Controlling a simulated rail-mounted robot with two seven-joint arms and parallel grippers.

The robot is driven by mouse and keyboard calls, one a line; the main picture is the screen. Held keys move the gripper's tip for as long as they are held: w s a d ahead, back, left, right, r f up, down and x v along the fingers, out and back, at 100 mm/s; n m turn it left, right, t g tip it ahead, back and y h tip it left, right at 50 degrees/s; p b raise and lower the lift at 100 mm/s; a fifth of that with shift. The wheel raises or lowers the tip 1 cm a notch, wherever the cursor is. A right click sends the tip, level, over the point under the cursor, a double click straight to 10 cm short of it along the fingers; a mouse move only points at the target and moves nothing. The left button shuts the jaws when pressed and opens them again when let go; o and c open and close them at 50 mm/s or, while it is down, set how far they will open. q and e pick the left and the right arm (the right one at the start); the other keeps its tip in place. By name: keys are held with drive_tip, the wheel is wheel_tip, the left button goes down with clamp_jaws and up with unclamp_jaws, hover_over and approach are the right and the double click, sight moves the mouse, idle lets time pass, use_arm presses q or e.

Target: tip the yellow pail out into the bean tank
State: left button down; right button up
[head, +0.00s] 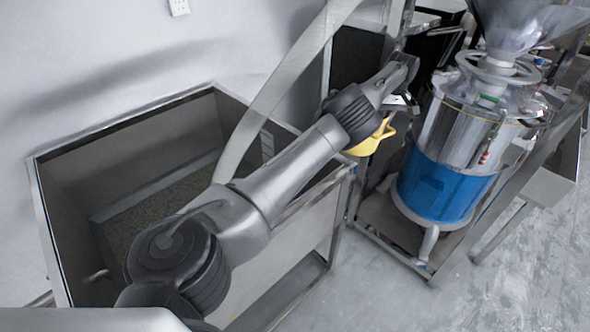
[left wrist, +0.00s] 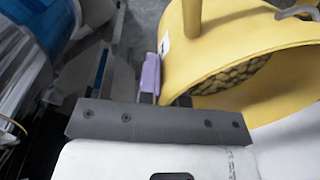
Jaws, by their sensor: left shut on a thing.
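The yellow pail (head: 372,138) hangs at my left gripper (head: 398,102), just beyond the right end of the bean tank in the head view. My own arm hides part of the pail. In the left wrist view the pail (left wrist: 185,65) fills the upper right, and a rounded, bean-like pattern shows inside its opening. My left gripper (left wrist: 152,80), with a purple finger pad, is shut on the pail's edge. The bean tank (head: 325,182) is a large open grey metal box at the left, with a grainy layer on its floor. My right gripper is in neither view.
A steel machine with a blue lower band (head: 445,188) and a hopper on top stands close right of the pail. A grey frame post (head: 290,75) slants across the tank. A wall is behind; open floor (head: 500,290) lies at the lower right.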

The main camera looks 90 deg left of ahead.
use_arm(q)
drive_tip(key=s+a+f, duration=0.8)
drive_tip(key=s, duration=0.4)
drive_tip(key=shift+a+f+n, duration=0.3)
drive_tip(key=shift+s, duration=0.15)
